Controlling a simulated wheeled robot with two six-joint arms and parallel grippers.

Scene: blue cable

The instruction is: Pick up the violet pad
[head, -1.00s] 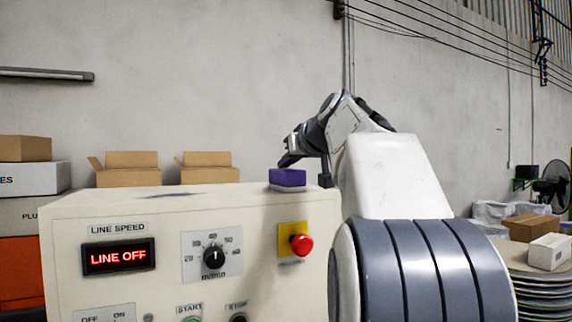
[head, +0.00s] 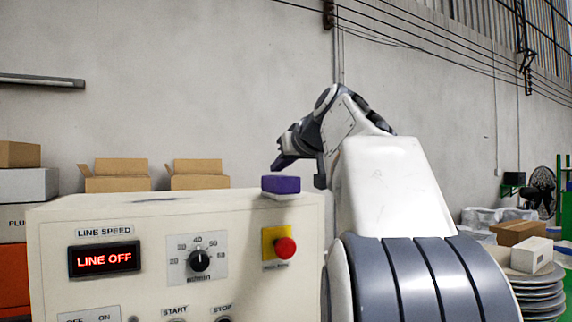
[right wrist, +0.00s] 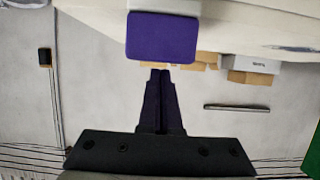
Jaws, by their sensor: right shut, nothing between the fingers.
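The violet pad (head: 281,184) is a small block with a pale underside. It lies on top of the cream control box (head: 50,255), near the box's right end. My right gripper (head: 279,164) is above the pad, with a small gap between them in the head view. In the right wrist view the pad (right wrist: 162,37) shows just beyond the tips of the right gripper (right wrist: 160,72). The two dark fingers are together and hold nothing. My left gripper is not in view.
The box's front carries a lit LINE OFF display (head: 105,259), a speed dial (head: 199,261) and a red stop button (head: 285,248). Open cartons (head: 200,175) stand behind it at left. A stack of plates with boxes (head: 535,255) and a fan (head: 540,187) are at far right.

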